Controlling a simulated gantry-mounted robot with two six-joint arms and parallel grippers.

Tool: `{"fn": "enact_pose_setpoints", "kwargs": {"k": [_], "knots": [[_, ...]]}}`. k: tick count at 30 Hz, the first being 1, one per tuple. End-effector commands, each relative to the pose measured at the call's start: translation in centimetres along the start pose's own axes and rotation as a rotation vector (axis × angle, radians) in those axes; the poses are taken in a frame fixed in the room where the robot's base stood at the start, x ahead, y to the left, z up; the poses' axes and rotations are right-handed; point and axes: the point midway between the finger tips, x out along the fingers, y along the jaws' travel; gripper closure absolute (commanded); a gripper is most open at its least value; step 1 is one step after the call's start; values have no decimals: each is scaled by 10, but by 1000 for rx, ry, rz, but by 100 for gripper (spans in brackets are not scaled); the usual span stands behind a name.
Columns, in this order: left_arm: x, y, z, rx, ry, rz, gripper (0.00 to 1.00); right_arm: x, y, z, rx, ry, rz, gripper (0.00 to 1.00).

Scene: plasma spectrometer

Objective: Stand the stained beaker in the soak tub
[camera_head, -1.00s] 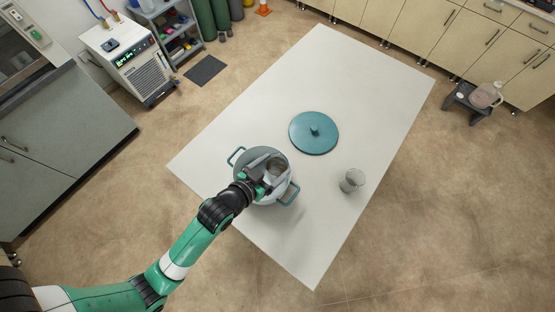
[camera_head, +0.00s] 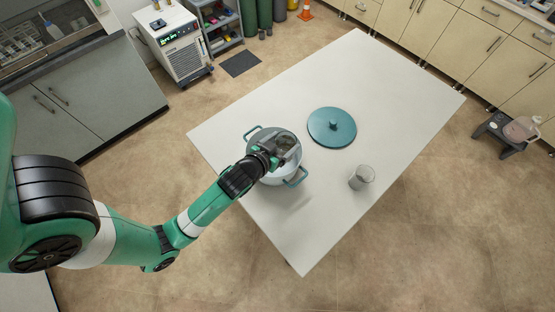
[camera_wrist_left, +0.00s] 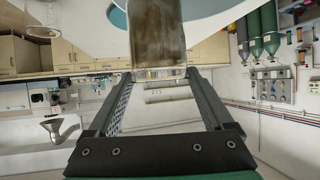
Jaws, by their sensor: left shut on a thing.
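The stained beaker (camera_head: 287,143), with a brownish film in the left wrist view (camera_wrist_left: 157,35), is held in my left gripper (camera_head: 280,151). The gripper's fingers (camera_wrist_left: 157,78) are shut on it from both sides. The soak tub (camera_head: 282,178) is a pale round pot with teal handles on the table. The beaker and gripper show over the tub's opening and hide part of its inside. How deep the beaker is, and whether it touches the tub's floor, I cannot tell. My right gripper is not in view.
The teal lid (camera_head: 332,127) lies on the white table (camera_head: 385,85) behind the tub. A second, clear beaker (camera_head: 362,177) stands to the right, near the table's edge. The far part of the table is clear.

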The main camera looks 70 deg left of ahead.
Motion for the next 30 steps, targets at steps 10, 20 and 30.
{"fn": "enact_pose_setpoints", "kwargs": {"k": [10,20,30], "knots": [[15,-45,26,-62,1,-114,100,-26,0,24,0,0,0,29],[42,-44,75,-59,-4,-111,100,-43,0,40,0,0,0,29],[57,-44,104,-59,-4,-111,100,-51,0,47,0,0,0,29]]}}
